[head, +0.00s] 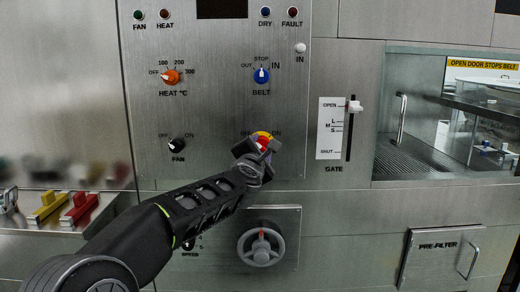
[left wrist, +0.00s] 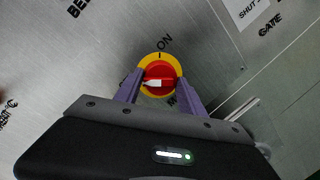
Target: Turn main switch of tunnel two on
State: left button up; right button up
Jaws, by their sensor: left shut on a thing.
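The main switch (head: 265,137) is a red knob on a yellow ring, with OFF at its upper left and ON at its upper right. My left gripper (head: 260,150) is on the switch from below and hides much of it. In the left wrist view, the gripper's purple fingers (left wrist: 159,78) are shut on the red knob (left wrist: 160,70), one on each side. The knob's white mark points left there, while the ON label is above the ring, so the mark is not at ON. The OFF label is hidden there. My right gripper is not in view.
The orange heat knob (head: 171,77), blue belt knob (head: 261,76) and black fan knob (head: 177,145) surround the switch. A grey handwheel (head: 261,248) sticks out below. The gate slider (head: 355,107) is to the right. Yellow (head: 49,205) and red (head: 80,207) handles are at left.

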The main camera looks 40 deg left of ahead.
pick_arm(q)
jog(key=shift+r+m+p, duration=0.2)
jog(key=shift+m+p, duration=0.5)
jog(key=shift+p, duration=0.4)
jog(key=m+g+p, duration=0.1)
jog(key=m+p, duration=0.3)
jog(key=p, duration=0.2)
jog(key=m+g+p, duration=0.1)
jog(key=m+p, duration=0.3)
jog(key=p, duration=0.2)
jog(key=m+g+y+p, duration=0.1)
jog(key=m+p, duration=0.4)
jog(key=p, duration=0.2)
jog(key=shift+w+d+r, duration=0.1)
jog(key=shift+w+d, duration=0.05)
jog(key=shift+d, duration=0.15)
jog(key=shift+f+m+p, duration=0.2)
jog(key=shift+m+p, duration=0.6)
jog(key=shift+p, duration=0.15)
jog(key=o, duration=1.4)
jog(key=shift+c, duration=0.2)
jog(key=v, duration=0.7)
jog(key=shift+s+d+b, duration=0.25)
jog(key=shift+d+b, duration=0.05)
jog(key=shift+b, duration=0.1)
